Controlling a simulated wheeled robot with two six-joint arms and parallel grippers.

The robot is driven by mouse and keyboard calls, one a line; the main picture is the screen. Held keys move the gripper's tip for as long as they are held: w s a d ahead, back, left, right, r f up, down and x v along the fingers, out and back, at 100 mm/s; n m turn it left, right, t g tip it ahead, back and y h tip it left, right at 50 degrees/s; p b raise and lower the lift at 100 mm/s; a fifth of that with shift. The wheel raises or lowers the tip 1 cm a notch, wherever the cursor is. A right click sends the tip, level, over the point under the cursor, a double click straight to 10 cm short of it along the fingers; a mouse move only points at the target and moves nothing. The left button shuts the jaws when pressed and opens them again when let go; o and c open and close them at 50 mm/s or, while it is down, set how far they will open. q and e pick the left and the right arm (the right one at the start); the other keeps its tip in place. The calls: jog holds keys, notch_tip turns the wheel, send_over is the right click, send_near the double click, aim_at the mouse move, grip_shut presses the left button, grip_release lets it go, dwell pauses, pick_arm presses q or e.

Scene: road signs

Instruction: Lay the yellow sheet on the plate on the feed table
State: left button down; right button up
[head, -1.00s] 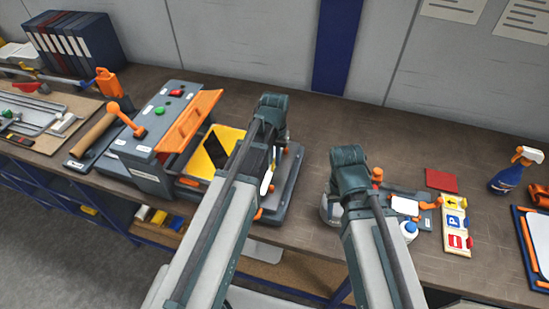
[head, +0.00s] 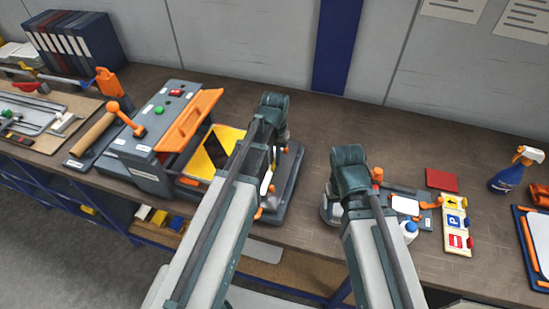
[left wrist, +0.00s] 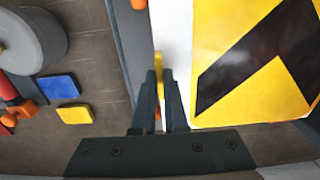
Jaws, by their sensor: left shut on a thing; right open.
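The yellow sheet (head: 228,139) with a black chevron lies at the grey machine's feed table (head: 293,172) in the head view. It fills the upper right of the left wrist view (left wrist: 225,30), with the white plate (left wrist: 178,30) showing along its left edge. My left gripper (left wrist: 160,85) is shut at that edge, with a thin sliver of yellow between its fingers, seemingly the sheet's edge. In the head view my left arm covers the gripper and part of the sheet. My right gripper is hidden behind its own arm.
The grey machine (head: 150,140) with an orange cover (head: 190,120) stands left of the sheet. A red square (head: 441,180), a sign panel (head: 455,226) and a spray bottle (head: 510,175) are at the right. In the left wrist view, blue (left wrist: 57,87) and yellow (left wrist: 75,114) pieces lie left.

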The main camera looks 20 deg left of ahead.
pick_arm(q)
jog(key=shift+f, duration=0.1)
dwell(0.5)
dwell(0.3)
jog(key=c, duration=0.9)
grip_release()
jog(key=shift+o, duration=0.3)
jog(key=o, duration=0.6)
notch_tip(320, 180, up, 7)
jog(key=p, duration=0.7)
